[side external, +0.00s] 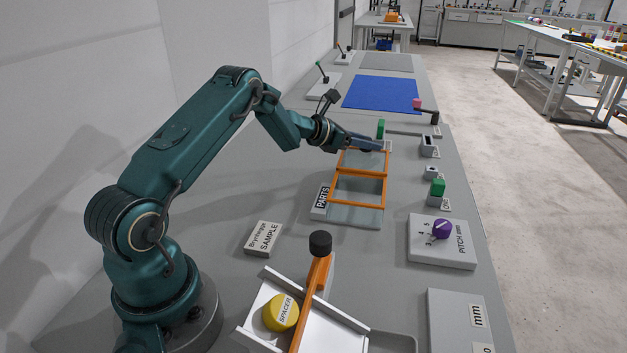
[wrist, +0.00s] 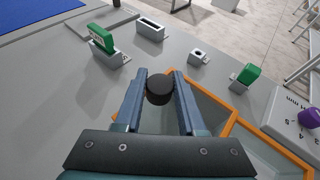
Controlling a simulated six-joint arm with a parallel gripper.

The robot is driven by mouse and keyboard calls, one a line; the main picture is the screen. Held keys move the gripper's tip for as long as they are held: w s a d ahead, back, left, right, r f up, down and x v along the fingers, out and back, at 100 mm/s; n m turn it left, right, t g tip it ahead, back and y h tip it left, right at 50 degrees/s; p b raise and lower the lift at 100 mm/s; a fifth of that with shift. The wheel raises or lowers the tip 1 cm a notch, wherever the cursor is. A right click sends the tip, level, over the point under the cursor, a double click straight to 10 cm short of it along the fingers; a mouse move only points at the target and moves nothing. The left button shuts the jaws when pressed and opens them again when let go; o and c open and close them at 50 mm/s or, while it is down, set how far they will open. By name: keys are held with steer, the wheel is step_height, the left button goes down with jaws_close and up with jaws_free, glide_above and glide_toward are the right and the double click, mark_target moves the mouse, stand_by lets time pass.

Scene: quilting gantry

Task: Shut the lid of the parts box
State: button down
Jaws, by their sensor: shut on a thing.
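The parts box (side external: 352,214) is a low grey box on the bench with a white PARTS label (side external: 322,197) at its left. Its lid (side external: 362,173) is an orange frame with a crossbar and clear panes; I cannot tell its exact angle. My gripper (side external: 384,147) is at the far end of the lid. In the wrist view, my gripper (wrist: 160,77) is shut on a round black knob (wrist: 159,91), one finger on each side. The orange lid frame (wrist: 268,143) runs off to the lower right there. The knob is hard to make out in the side view.
A green block in a grey holder (wrist: 102,40), a slotted grey block (wrist: 150,29) and another green block (side external: 438,187) stand nearby. A PITCH dial with a purple knob (side external: 442,229) is at the right. An orange lever (side external: 317,277) and white tray are in front.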

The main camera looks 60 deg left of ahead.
steer(key=s+d, duration=0.8)
steer(key=shift+d, duration=0.2)
stand_by(0.3)
steer(key=c, duration=0.5)
jaws_free()
steer(key=shift+s+a, duration=0.1)
steer(key=v, duration=0.5)
